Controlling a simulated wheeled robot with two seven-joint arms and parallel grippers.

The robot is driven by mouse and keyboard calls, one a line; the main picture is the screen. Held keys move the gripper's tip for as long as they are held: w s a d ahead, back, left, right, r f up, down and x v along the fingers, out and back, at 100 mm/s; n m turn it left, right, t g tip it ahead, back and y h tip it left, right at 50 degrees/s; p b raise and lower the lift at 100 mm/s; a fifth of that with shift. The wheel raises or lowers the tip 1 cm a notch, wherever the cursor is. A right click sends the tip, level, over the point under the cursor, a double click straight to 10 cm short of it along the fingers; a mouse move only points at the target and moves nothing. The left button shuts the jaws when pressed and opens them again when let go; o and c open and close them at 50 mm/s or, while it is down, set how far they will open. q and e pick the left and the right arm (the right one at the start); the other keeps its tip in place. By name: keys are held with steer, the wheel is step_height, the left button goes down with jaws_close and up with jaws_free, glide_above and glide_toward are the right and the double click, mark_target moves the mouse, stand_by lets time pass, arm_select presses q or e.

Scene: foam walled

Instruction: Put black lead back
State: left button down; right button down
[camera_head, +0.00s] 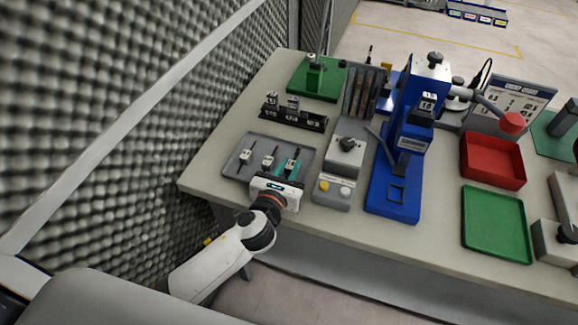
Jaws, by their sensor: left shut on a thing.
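My left gripper (292,165) reaches in from the lower left over the front right of the grey tray (236,169). It is shut on a small dark, upright piece with a pale block (291,161), which appears to be the black lead. Its teal-looking fingertips show on either side and partly hide it. I cannot tell whether the piece still touches the tray. Two similar small pieces, one in the middle (269,158) and one at the left (246,151), stand in the same tray. My right gripper is not in view.
Behind the tray is a black rack (293,118) with small blocks, then a green fixture (318,82). A grey switch box (345,155) and button box (332,191) stand close right, then a blue press (398,190). Red (493,160) and green (497,224) trays lie farther right. A foam wall is left.

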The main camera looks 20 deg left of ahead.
arm_select(q)
steer(key=shift+s+f, duration=0.1)
steer(key=shift+f, duration=0.25)
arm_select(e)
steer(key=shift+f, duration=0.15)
arm_select(q)
steer(key=c, duration=1.4)
jaws_free()
steer(key=shift+o, duration=0.7)
steer(key=shift+f, duration=0.2)
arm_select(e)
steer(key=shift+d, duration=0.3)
arm_select(q)
steer(key=shift+d+r, duration=0.1)
steer(key=shift+r, duration=0.25)
steer(key=shift+s+r, duration=0.2)
steer(key=shift+r, duration=0.05)
steer(key=s+r, duration=0.2)
steer(key=s, duration=0.9)
steer(key=shift+s+a+r+b, duration=0.15)
steer(key=shift+a+b, duration=0.1)
steer(key=shift+b, duration=0.2)
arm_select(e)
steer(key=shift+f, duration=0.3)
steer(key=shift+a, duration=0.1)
